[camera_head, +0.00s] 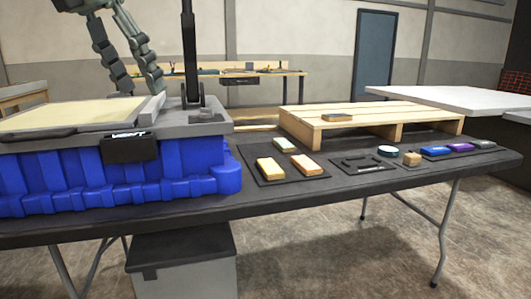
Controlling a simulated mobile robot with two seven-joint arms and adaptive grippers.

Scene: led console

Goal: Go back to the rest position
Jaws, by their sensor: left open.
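My left gripper (141,90) hangs at the upper left, its two dark jointed fingers spread apart with nothing between them. It appears in front of or above the grey-topped blue console (195,180), near the pale flat panel (70,114) on top. The exact height of the fingertips over the console is hard to tell. My right gripper is out of view.
A dark post (190,55) rises from the console. The black table (300,190) holds several small coloured blocks on dark mats, with a wooden pallet (380,112) behind. A grey box (180,260) stands under the table. A white table (450,97) is at right.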

